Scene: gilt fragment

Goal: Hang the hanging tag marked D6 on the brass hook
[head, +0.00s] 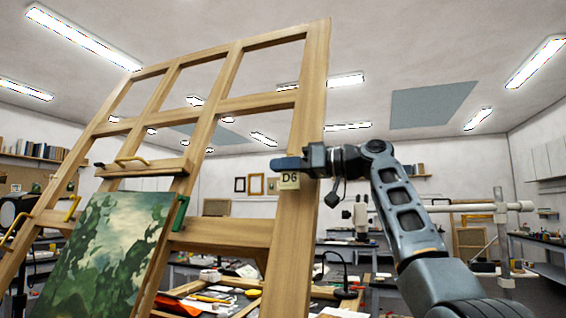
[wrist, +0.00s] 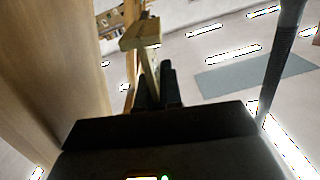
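The tag marked D6 (head: 289,181) is a small cream plate in the head view, in front of the easel's right upright and just under my fingers. My gripper (head: 284,163) points left across that upright, with its fingers closed together. In the wrist view a pale, narrow piece, seemingly the tag (wrist: 150,66), sticks out from between the dark fingertips (wrist: 158,92). Whether the tag touches the wood cannot be told. A yellow brass-like bent piece (head: 132,160) sits on the easel's crossbar ledge. Which fitting is the brass hook is unclear.
The wooden easel (head: 312,110) fills the left and middle, with its upright close beside my gripper. A green painting (head: 105,255) leans on it. A green hook (head: 181,213) and a yellow hook (head: 72,208) flank the painting. A cluttered table (head: 225,290) stands behind.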

